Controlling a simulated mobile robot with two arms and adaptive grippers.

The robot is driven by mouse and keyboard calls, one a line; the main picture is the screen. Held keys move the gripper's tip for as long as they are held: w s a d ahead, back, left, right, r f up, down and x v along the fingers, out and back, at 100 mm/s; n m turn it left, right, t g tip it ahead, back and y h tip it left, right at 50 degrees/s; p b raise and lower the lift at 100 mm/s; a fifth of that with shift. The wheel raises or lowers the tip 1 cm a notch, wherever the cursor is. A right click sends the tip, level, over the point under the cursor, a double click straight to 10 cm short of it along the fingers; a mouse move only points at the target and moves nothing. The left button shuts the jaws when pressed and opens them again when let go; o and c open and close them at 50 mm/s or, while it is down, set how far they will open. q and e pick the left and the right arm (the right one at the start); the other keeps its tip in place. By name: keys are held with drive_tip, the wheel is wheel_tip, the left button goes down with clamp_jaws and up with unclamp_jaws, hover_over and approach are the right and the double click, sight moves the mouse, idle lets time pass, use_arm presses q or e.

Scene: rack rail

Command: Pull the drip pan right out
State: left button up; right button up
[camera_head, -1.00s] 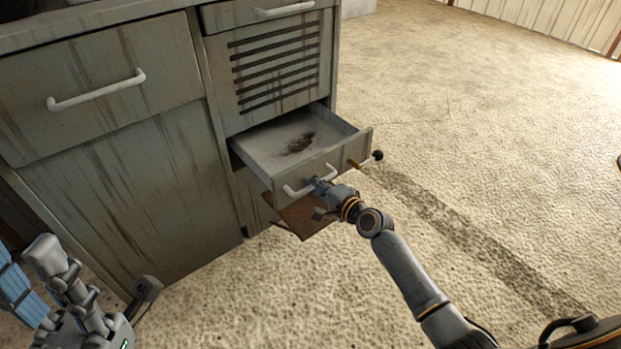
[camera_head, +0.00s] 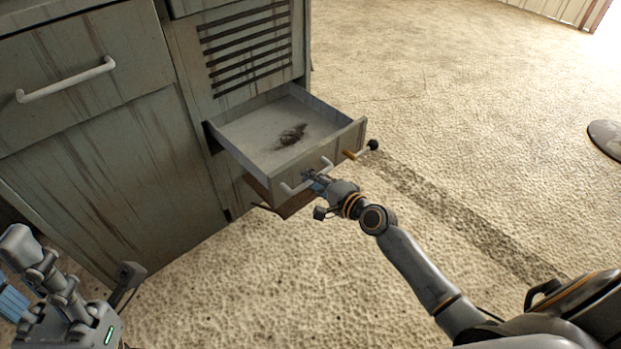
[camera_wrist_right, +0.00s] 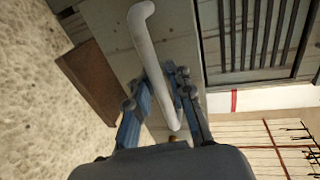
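The drip pan (camera_head: 262,135) is a shallow grey drawer with a dark stain on its floor, standing well out of the cabinet (camera_head: 110,150). Its back end is still within the opening. Its front carries a white bar handle (camera_head: 290,189), which also shows in the right wrist view (camera_wrist_right: 143,38). My right gripper (camera_head: 316,180) is at the handle; in the wrist view its blue fingers (camera_wrist_right: 172,95) close on the bar from both sides. My left gripper (camera_head: 12,302) is at the lower left, away from the pan, its fingertips partly cut off.
A brass-coloured lever with a black knob (camera_head: 372,145) sticks out from the pan's front. A brown panel (camera_head: 290,207) juts out below the pan. Open sandy floor (camera_head: 450,130) lies to the right. A dark round object (camera_head: 606,138) is at the right edge.

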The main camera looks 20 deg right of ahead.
drive_tip(key=shift+o, duration=0.5)
drive_tip(key=shift+s+d, duration=0.15)
drive_tip(key=shift+s, duration=0.1)
drive_tip(key=v, duration=1.1)
drive_tip(key=shift+s, duration=0.25)
drive_tip(key=shift+r, duration=0.1)
